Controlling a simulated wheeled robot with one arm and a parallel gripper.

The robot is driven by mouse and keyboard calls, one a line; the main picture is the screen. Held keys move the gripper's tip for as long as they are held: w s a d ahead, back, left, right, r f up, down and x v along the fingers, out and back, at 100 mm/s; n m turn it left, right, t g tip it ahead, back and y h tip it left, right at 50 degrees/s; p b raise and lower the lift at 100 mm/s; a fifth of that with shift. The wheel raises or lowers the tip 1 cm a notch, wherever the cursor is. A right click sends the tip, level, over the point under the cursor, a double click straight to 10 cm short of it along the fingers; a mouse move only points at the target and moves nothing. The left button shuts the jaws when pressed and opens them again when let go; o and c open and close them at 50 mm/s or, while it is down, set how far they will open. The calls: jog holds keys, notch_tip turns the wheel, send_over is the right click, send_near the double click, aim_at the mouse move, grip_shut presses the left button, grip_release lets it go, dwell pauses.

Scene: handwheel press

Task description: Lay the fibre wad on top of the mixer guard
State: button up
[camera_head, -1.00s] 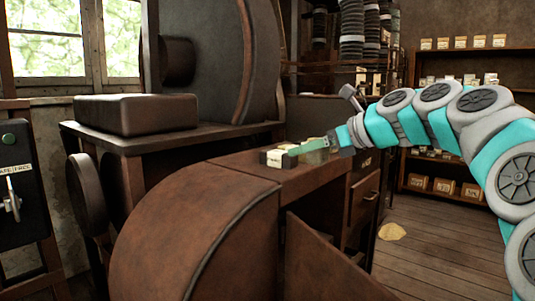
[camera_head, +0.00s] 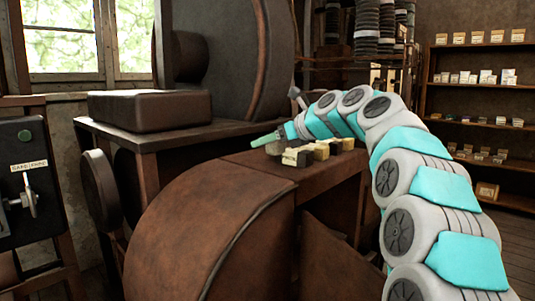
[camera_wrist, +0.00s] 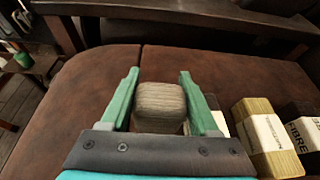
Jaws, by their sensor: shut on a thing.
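My gripper (camera_wrist: 159,85) is shut on a grey-brown, ribbed block (camera_wrist: 160,105), which sits between the two green fingers in the wrist view. The block looks like a fibre wad, but no label shows on it. A large curved brown cover (camera_head: 205,235), which looks like the mixer guard, fills the front. In the wrist view brown surface (camera_wrist: 75,100) lies below the held block; whether they touch is unclear.
A yellowish block (camera_wrist: 268,138) with a white label band and a dark block (camera_wrist: 300,112) labelled "FIBRE" stand right of my gripper. A dark padded box (camera_head: 150,110) lies on the stand at left. A switch panel (camera_head: 25,185) is at far left, shelves (camera_head: 480,90) at right.

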aim_at(267, 166)
jog(key=shift+w+f+b, duration=0.1)
jog(key=shift+f+b, duration=0.3)
jog(key=shift+f, duration=1.4)
jog(key=o, duration=1.1)
jog(key=shift+c, duration=0.2)
jog(key=v, duration=1.2)
jog(key=shift+r, duration=0.1)
